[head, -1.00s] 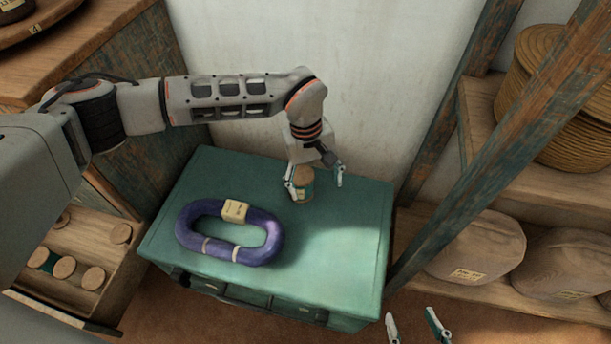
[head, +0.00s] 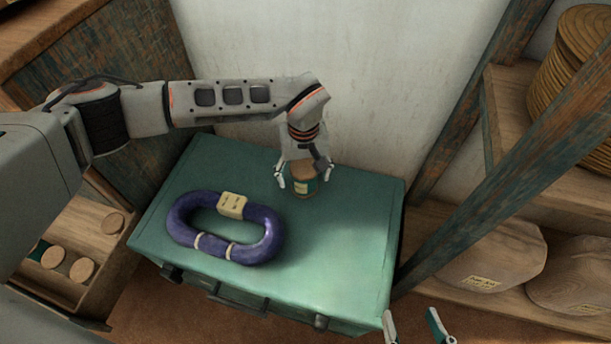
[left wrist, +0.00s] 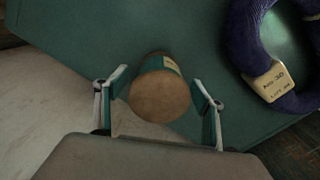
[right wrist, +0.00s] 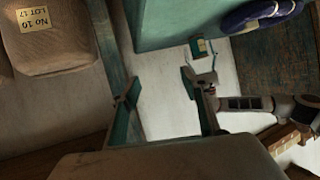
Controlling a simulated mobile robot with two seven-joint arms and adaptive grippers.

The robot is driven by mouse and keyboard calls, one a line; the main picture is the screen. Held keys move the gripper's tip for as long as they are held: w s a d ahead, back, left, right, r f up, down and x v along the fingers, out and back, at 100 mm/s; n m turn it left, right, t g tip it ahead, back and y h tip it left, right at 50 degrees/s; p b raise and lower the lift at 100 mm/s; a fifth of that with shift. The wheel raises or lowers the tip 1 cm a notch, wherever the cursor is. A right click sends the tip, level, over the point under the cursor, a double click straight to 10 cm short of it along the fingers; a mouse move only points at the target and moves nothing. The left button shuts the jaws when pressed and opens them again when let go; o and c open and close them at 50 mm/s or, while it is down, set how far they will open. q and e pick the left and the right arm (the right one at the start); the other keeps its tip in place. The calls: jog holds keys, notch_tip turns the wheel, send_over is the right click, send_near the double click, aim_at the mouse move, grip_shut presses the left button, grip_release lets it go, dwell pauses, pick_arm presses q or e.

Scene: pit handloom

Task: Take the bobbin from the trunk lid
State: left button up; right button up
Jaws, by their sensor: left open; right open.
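The bobbin (head: 305,185) stands upright on the green trunk lid (head: 345,235), near its back edge. It has a wooden top, a green body and a pale label. My left gripper (head: 304,184) is open, with one finger on each side of the bobbin. In the left wrist view the bobbin's round wooden end (left wrist: 160,96) sits between the two open fingers, with a visible gap on each side. My right gripper (head: 416,326) is open and empty, low in front of the trunk's right corner. Its fingers (right wrist: 163,103) also show in the right wrist view.
A purple yarn hank (head: 262,235) with a tag lies on the lid, left of the bobbin. An open drawer (head: 92,220) with several bobbins is at left. A post (head: 480,165) and shelves with wrapped bundles (head: 490,258) stand at right.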

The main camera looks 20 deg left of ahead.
pick_arm(q)
jog(key=shift+r, duration=0.15)
jog(key=c, duration=1.3)
jog(key=shift+o, duration=0.2)
